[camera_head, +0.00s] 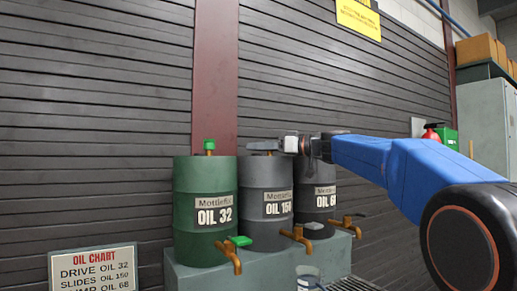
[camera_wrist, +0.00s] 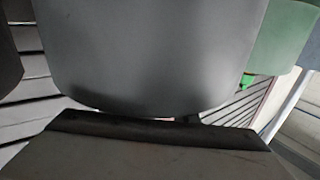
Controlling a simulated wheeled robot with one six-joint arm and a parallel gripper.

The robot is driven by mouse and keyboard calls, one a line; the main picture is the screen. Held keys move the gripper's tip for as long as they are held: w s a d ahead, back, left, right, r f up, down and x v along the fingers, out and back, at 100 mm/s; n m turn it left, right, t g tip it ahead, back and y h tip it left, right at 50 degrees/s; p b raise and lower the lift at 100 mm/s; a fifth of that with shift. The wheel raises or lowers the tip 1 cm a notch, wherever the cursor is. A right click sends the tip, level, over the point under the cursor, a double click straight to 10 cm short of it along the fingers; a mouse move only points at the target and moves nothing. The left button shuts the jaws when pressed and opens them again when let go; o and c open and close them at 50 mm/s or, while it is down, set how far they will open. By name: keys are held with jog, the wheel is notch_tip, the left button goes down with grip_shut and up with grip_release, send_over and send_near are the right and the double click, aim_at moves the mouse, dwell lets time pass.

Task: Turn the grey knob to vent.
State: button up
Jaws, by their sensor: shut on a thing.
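The grey knob (camera_head: 262,146) sits on top of the middle, grey drum (camera_head: 264,180), labelled OIL 150. My gripper (camera_head: 281,145) reaches in from the right at the height of the drum tops and is shut on the grey knob. The fingertips are small and partly merge with the knob, so the knob's exact angle and any vent mark cannot be made out. In the wrist view the grey drum (camera_wrist: 150,50) fills the upper middle, and the knob cannot be made out there.
A green drum (camera_head: 205,185) with a green knob (camera_head: 209,146) stands left, and a dark OIL 68 drum (camera_head: 318,180) right, partly behind my arm. Brass taps (camera_head: 298,238) stick out in front. The drums stand on a grey-green stand (camera_head: 200,279) before a slatted wall.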

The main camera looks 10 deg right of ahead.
jog(key=shift+m+t+h, duration=0.3)
jog(key=shift+m, duration=0.1)
jog(key=m+t+h, duration=0.2)
jog(key=t+h, duration=0.1)
jog(key=shift+w+d+m+h, duration=0.3)
jog(key=shift+d+m, duration=0.05)
jog(key=shift+m, duration=0.05)
jog(key=shift+w+d+m+t+h, duration=0.15)
jog(key=shift+d+m+t+h, duration=0.15)
jog(key=shift+m+t+h, duration=0.5)
jog(key=shift+w+d+m+t+h, duration=0.15)
jog(key=shift+d+m+t+h, duration=0.15)
jog(key=shift+m+h, duration=0.85)
jog(key=shift+d+h, duration=0.15)
jog(key=shift+h, duration=0.6)
jog(key=o, duration=1.1)
jog(key=shift+c, duration=0.2)
jog(key=v, duration=1.7)
jog(key=shift+s+f, duration=0.15)
jog(key=shift+f, duration=0.05)
